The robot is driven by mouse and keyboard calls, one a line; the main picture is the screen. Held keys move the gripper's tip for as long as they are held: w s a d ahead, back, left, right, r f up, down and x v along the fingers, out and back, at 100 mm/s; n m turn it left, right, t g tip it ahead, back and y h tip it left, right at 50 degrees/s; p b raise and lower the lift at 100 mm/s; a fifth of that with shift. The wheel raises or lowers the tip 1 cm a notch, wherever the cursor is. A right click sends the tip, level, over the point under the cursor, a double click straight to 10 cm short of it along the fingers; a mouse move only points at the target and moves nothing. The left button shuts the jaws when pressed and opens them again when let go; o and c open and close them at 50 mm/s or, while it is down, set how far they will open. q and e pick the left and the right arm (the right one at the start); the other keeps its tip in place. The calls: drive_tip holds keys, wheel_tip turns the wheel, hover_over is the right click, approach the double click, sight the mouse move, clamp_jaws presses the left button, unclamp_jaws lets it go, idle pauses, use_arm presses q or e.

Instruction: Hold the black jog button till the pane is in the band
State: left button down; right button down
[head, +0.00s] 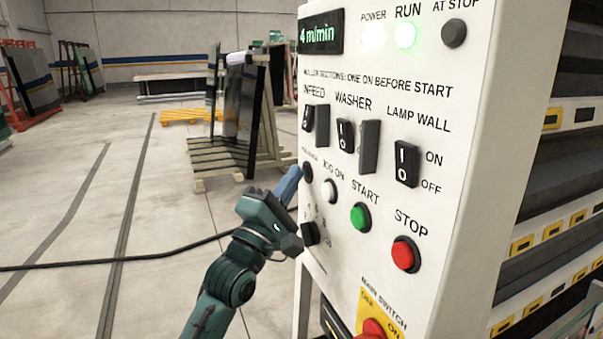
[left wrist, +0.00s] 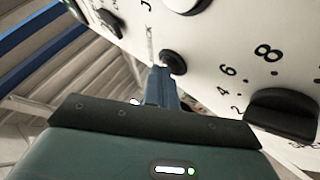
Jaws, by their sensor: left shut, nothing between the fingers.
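The white control panel (head: 420,215) fills the right of the head view. A small black button (head: 307,172) sits at its left edge, beside a white button (head: 330,190) labelled JOG ON. My left gripper (head: 290,185) is shut and empty, its blue fingers pointing up at the black button. In the left wrist view the closed fingertips (left wrist: 160,72) are right at the black button (left wrist: 173,62); I cannot tell whether they touch or press it. The AT STOP lamp (head: 453,33) is dark, and the RUN lamp (head: 405,35) is lit green. I cannot make out the pane or its band.
A black dial (head: 310,233) lies below the buttons, close to my gripper. A green START button (head: 360,217), a red STOP button (head: 404,253) and a red main switch (head: 373,329) are also on the panel. A glass rack (head: 262,150) stands behind; open floor lies left.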

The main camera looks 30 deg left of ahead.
drive_tip(key=shift+w+r, duration=0.15)
drive_tip(key=shift+w, duration=0.15)
idle(1.8)
idle(0.4)
use_arm(q)
drive_tip(key=shift+s+a, duration=0.55)
drive_tip(key=shift+s, duration=0.2)
use_arm(e)
drive_tip(key=shift+s, duration=0.35)
use_arm(q)
drive_tip(key=shift+s+a, duration=1.65)
drive_tip(key=shift+s, duration=0.25)
use_arm(e)
drive_tip(key=shift+w, duration=0.35)
drive_tip(key=shift+s, duration=0.15)
